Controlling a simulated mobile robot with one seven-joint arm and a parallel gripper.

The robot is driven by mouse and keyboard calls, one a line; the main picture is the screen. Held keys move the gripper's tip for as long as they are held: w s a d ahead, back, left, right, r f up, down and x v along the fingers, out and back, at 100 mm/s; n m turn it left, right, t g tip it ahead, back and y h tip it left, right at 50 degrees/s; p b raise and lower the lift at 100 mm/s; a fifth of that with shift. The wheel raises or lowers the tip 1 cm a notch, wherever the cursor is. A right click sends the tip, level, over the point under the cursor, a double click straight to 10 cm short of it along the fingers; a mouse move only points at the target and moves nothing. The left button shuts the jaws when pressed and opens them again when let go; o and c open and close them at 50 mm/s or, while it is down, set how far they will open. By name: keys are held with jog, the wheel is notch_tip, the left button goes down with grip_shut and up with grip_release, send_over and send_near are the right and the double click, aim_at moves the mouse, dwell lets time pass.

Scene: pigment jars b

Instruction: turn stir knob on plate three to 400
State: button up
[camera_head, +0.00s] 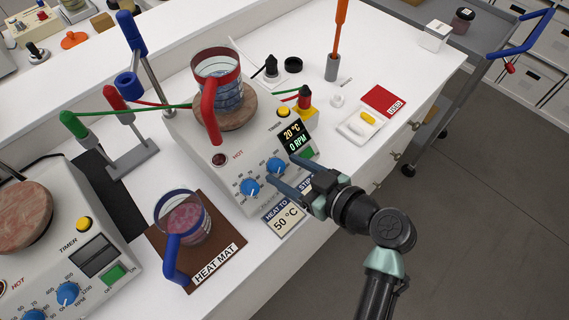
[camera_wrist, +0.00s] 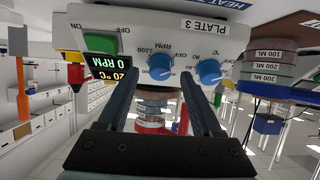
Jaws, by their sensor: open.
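Plate three (camera_head: 225,165) is a white hot plate; its "PLATE 3" label shows in the wrist view (camera_wrist: 175,26), where the panel appears inverted. The stir knob (camera_head: 276,166) is blue with an RPM dial; it also shows in the wrist view (camera_wrist: 160,67). The blue heat knob (camera_head: 250,187), marked °C, is beside it. The display (camera_head: 293,136) reads 20 °C and 0 RPM. My gripper (camera_head: 281,172) is open at the panel front. In the wrist view its fingers (camera_wrist: 158,85) stand on either side of the stir knob; contact cannot be told.
A beaker with a red handle (camera_head: 222,95) stands on the plate's top. A blue-handled beaker (camera_head: 183,225) sits on the heat mat (camera_head: 218,262). A "50 °C" card (camera_head: 284,219) lies below the panel. Another hot plate (camera_head: 60,250) is at left.

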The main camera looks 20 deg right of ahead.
jog(key=shift+w+a+f, duration=0.2)
jog(key=shift+w+f, duration=0.1)
jog(key=shift+w, duration=0.3)
grip_shut()
